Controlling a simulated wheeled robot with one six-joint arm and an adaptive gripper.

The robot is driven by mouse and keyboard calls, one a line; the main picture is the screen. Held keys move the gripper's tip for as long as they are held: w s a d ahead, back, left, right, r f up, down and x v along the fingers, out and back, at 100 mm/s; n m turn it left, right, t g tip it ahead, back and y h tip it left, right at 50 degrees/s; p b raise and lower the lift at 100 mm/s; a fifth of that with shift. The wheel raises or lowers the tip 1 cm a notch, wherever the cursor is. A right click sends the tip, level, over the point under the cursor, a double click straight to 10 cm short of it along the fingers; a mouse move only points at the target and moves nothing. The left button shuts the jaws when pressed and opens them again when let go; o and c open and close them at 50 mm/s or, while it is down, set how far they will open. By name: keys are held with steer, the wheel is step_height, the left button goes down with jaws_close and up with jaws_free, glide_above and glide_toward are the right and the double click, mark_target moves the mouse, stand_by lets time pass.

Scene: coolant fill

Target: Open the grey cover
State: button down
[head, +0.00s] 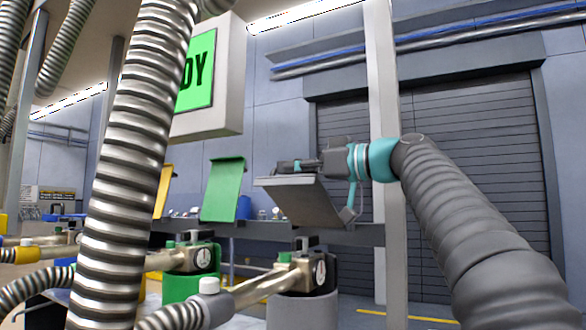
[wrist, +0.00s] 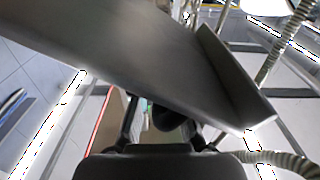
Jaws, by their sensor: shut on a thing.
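The grey cover (head: 312,205) is a flat panel with a bent edge, tilted up above the dark bench rail in the head view. My gripper (head: 287,167) lies along its upper side, coming from the right, and is shut on it. The exact contact point is hard to see. In the wrist view the cover (wrist: 130,55) fills the upper middle as a broad grey plate with a raised lip at the right. My gripper (wrist: 165,112) is below it, its fingertips partly hidden behind the plate.
A green cover (head: 222,190) and a yellow cover (head: 162,190) stand raised to the left. Nozzles with gauges (head: 320,272) sit in front, below the cover. A ribbed metal hose (head: 125,170) and a pale post (head: 384,120) flank the area. A green-lit display (head: 197,72) hangs above.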

steer(key=c, duration=1.2)
jaws_free()
steer(key=v, duration=1.2)
steer(key=shift+f, duration=0.1)
